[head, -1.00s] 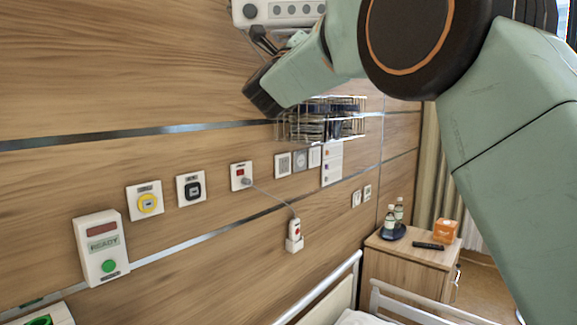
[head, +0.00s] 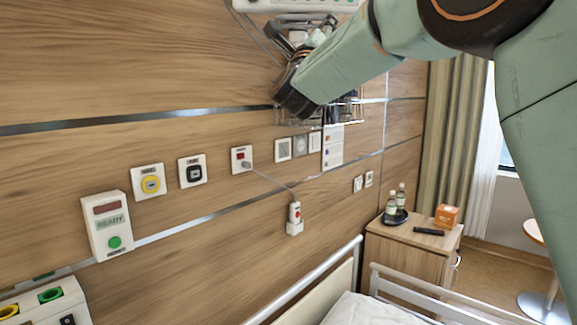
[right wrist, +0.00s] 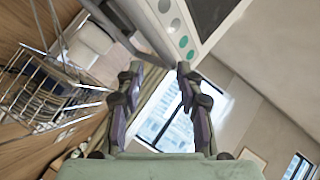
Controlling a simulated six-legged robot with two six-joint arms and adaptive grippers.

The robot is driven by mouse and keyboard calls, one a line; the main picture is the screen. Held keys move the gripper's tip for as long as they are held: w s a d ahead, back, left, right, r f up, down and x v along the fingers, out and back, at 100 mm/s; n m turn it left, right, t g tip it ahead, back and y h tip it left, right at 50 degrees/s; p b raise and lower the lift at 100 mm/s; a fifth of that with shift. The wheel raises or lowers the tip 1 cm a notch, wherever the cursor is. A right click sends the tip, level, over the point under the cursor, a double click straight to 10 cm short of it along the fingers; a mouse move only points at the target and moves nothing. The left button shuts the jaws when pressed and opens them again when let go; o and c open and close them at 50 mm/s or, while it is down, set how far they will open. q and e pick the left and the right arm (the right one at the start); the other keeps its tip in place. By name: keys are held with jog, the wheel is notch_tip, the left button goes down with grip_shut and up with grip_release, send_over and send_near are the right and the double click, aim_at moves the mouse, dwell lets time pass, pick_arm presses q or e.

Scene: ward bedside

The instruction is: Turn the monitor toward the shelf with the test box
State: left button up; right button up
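The monitor (head: 290,5) shows only as a pale lower edge with buttons, cut off at the top of the head view. In the right wrist view its button panel (right wrist: 174,27) and part of its dark screen are at the top, just beyond my fingers. My right gripper (head: 298,32) is just below the monitor in the head view. The right wrist view shows its fingers (right wrist: 160,70) apart with nothing between them. A box with yellow and green sockets (head: 72,312) is cut off at the lower left; I cannot tell whether it is the test box. My left gripper is not in view.
A wire basket (head: 352,112) hangs on the wall, partly behind my right arm. A READY unit (head: 107,225) and several sockets line the wall. A bed (head: 362,309) and a bedside cabinet (head: 412,262) with bottles and an orange box (head: 447,217) stand below.

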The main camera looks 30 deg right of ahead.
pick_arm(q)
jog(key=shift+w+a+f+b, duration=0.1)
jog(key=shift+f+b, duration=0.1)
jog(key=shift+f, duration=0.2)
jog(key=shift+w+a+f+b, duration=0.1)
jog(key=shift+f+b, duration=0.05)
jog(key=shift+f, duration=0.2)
pick_arm(e)
jog(key=w+a+f+n+y, duration=0.1)
jog(key=a+f+n+y, duration=0.1)
jog(key=f, duration=0.7)
jog(key=w+a+f+n+y, duration=0.2)
jog(key=f+n+y, duration=0.2)
jog(key=f+n, duration=0.3)
jog(key=w+a+f+n+y, duration=0.1)
jog(key=a+f+n+y, duration=0.1)
jog(key=f, duration=1)
jog(key=n+y, duration=0.1)
jog(key=n, duration=0.1)
jog(key=shift+w+n, duration=0.3)
jog(key=shift+a+r+t, duration=0.1)
jog(key=shift+a+t, duration=0.05)
jog(key=shift+t, duration=0.15)
jog(key=shift+c, duration=0.5)
